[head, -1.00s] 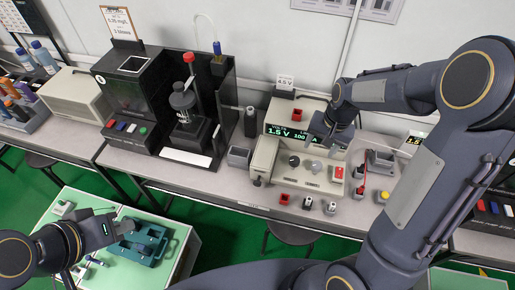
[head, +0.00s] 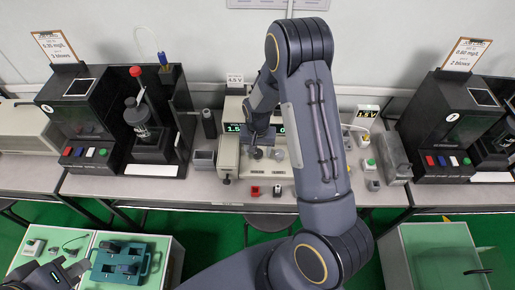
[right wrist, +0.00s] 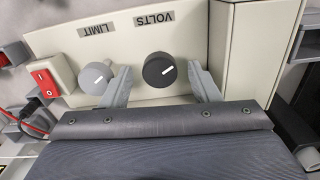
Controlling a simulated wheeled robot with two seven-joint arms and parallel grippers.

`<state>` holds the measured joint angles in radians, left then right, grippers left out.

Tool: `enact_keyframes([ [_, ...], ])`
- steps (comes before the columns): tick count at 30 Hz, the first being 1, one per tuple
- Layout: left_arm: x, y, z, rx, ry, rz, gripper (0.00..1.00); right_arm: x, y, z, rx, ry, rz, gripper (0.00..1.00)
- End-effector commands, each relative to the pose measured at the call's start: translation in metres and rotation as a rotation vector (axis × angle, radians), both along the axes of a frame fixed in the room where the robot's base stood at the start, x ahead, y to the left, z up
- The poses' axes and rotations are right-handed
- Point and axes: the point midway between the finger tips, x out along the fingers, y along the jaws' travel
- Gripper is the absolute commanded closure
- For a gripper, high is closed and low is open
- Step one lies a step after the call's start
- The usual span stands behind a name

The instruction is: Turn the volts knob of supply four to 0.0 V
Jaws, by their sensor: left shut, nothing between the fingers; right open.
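The cream power supply (head: 229,160) stands on the bench in the head view. Its display (head: 233,128) shows 1.5, with the rest hidden behind my right arm. In the right wrist view, the black volts knob (right wrist: 159,70) with its white pointer line lies between the spread fingers of my right gripper (right wrist: 162,84). The gripper is open, with gaps on both sides of the knob. The grey limit knob (right wrist: 96,77) is just outside the left finger. My left gripper (head: 75,268) is shut and empty at the lower left, by the teal case (head: 128,262). The supply's number is not readable.
A red switch (right wrist: 50,76) sits beyond the limit knob. A 4.5 V card (head: 235,79) stands above the supply. A small meter (head: 367,112) shows 1.5 V. Black testers stand left (head: 75,125) and right (head: 440,135). Small red (head: 255,191) and other blocks line the front.

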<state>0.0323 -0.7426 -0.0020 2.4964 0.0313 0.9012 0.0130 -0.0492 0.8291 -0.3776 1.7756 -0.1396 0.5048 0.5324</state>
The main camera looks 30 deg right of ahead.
Motion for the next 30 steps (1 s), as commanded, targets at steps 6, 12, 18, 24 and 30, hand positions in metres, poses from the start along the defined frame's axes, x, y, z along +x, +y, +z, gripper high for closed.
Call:
enact_keyframes([
  [6, 0.0, 0.0, 0.0, 0.0, 0.0, 0.0, 1.0, 0.0, 0.0, 0.0, 0.001, -0.001, 0.0, 0.44],
  [12, 0.0, 0.0, 0.0, 0.0, 0.0, 0.0, 1.0, 0.0, 0.0, 0.0, 0.0, 0.0, 0.0, 0.71],
  [18, 0.0, 0.0, 0.0, 0.0, 0.0, 0.0, 1.0, 0.0, 0.0, 0.0, 0.0, 0.0, 0.001, 0.89],
  [24, 0.0, 0.0, -0.003, 0.0, 0.0, 0.0, 1.0, 0.0, 0.0, -0.001, 0.0, 0.0, 0.024, 0.89],
  [30, 0.0, 0.0, -0.013, 0.0, 0.0, 0.0, 1.0, 0.0, 0.0, -0.003, 0.0, -0.001, 0.112, 0.89],
])
